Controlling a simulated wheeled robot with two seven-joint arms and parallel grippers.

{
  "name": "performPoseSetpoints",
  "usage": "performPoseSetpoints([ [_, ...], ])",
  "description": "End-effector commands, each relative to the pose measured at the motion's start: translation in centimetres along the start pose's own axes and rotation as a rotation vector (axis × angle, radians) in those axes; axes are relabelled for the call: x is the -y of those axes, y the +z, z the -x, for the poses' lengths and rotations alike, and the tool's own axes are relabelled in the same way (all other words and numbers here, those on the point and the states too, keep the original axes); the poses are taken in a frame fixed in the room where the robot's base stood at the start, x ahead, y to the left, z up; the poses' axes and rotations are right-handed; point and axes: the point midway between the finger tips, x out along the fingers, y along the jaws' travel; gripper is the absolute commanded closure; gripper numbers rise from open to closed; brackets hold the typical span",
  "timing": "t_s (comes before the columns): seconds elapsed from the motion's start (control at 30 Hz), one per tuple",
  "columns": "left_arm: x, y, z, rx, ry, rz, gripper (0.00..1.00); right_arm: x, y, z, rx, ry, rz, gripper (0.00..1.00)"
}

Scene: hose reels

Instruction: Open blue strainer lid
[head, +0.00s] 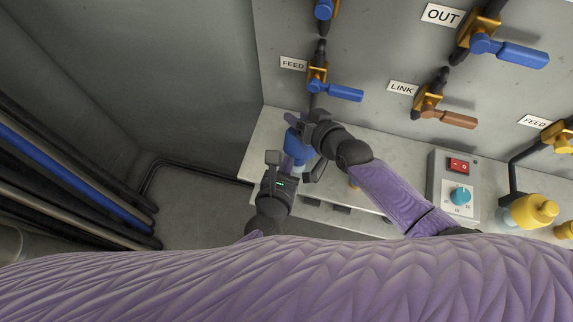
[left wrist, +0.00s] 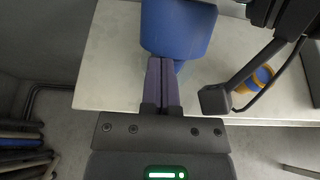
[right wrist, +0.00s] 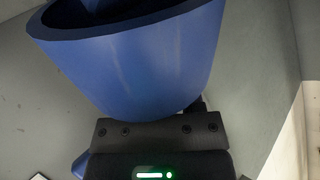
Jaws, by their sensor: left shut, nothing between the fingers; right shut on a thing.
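The blue strainer lid (head: 299,153) is a cup-shaped blue piece above the front part of the bench. My right gripper (head: 293,119) is shut on it. In the right wrist view the lid (right wrist: 150,60) fills the middle, tilted, its hollow open end at the top; it hides my right fingers. In the left wrist view the lid (left wrist: 178,28) is just beyond my left fingertips, with a paler blue part (left wrist: 188,66) below it, mostly hidden. My left gripper (left wrist: 164,64) is shut and empty, close below the lid; whether it touches cannot be told. It is also in the head view (head: 287,163).
Blue-handled (head: 345,92) and brown-handled (head: 448,117) valves stick out from the wall. A control box (head: 452,190) with a red switch and a yellow strainer (head: 535,211) are to the right. Hoses (head: 60,165) run at the left.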

Motion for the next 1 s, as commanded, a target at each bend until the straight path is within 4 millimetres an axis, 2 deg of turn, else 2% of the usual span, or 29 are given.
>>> performPoseSetpoints([
  [0.1, 0.0, 0.8, -0.1, 0.008, 0.0, 0.002, 1.0, 0.0, 0.1, 0.0, 0.002, 0.001, 0.0, 1.0],
  [0.37, 0.0, 1.3, -0.3, 0.016, 0.003, 0.005, 1.0, 0.0, 0.2, 0.0, 0.004, 0.0, 0.0, 1.0],
  [0.4, 0.0, 1.3, -0.3, 0.017, 0.003, 0.004, 1.0, 0.0, 0.2, 0.1, 0.004, 0.0, 0.0, 0.43],
  [0.5, 0.0, 1.3, -0.3, 0.017, 0.002, 0.004, 1.0, 0.0, 0.2, 0.1, 0.005, 0.0, 0.0, 0.22],
  [0.53, 0.1, 1.3, -0.3, 0.017, 0.002, 0.004, 1.0, 0.0, 0.2, 0.0, 0.005, 0.0, 0.0, 0.18],
  [0.83, 0.1, 1.3, -0.3, 0.016, -0.001, 0.004, 1.0, 0.1, 0.3, 0.3, 0.006, -0.001, -0.002, 0.18],
  [1.0, 0.1, 1.2, -0.3, 0.016, -0.001, 0.004, 1.0, 0.0, 0.3, 3.0, 0.007, 0.001, -0.001, 0.18],
])
